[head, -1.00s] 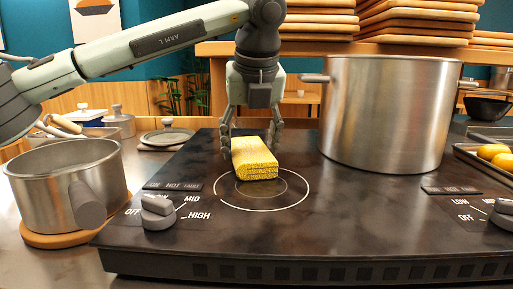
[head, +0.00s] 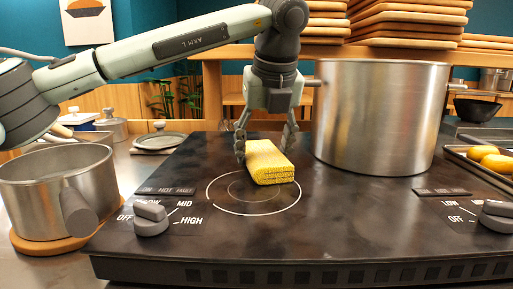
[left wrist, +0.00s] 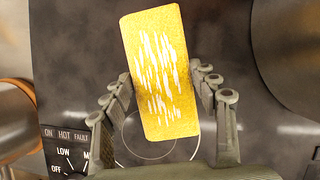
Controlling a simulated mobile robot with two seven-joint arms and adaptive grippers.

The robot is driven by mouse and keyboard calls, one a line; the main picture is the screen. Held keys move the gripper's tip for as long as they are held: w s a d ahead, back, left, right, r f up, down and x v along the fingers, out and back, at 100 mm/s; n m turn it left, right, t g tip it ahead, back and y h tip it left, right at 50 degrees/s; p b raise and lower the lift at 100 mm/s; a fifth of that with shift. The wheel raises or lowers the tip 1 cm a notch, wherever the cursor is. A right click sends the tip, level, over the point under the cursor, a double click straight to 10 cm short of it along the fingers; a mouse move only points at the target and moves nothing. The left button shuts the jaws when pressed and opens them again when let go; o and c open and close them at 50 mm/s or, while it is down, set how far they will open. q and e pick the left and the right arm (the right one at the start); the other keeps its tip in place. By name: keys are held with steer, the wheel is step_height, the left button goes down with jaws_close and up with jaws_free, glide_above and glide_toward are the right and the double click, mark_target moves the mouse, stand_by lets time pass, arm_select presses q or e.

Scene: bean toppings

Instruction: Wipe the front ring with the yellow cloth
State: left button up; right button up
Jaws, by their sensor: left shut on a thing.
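The yellow cloth (head: 268,162) is a thick folded block lying over the upper right part of the front ring (head: 252,213), a white circle on the dark cooktop. My left gripper (head: 266,150) points down from above and is shut on the cloth, with a finger on each side. In the left wrist view the cloth (left wrist: 162,75) sits between the two fingers (left wrist: 165,95) and shows pale streaks on its face. Part of the ring (left wrist: 150,158) shows below it. My right gripper is not in view.
A large steel pot (head: 378,118) stands on the cooktop right of the gripper. A smaller pot (head: 62,190) sits on a round wooden board at the left. Knobs (head: 151,218) line the cooktop's front. The cooktop's front middle (head: 330,225) is clear.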

mark_target(243, 168)
arm_select(q)
steer(key=shift+f, duration=0.1)
stand_by(0.3)
steer(key=shift+a+b, duration=0.4)
steer(key=shift+a, duration=0.1)
steer(key=shift+a+b, duration=0.6)
steer(key=shift+a, duration=0.9)
steer(key=shift+d+p, duration=0.35)
steer(key=shift+d, duration=1.7)
steer(key=shift+a, duration=0.1)
steer(key=shift+a+b, duration=0.95)
steer(key=shift+a, duration=1)
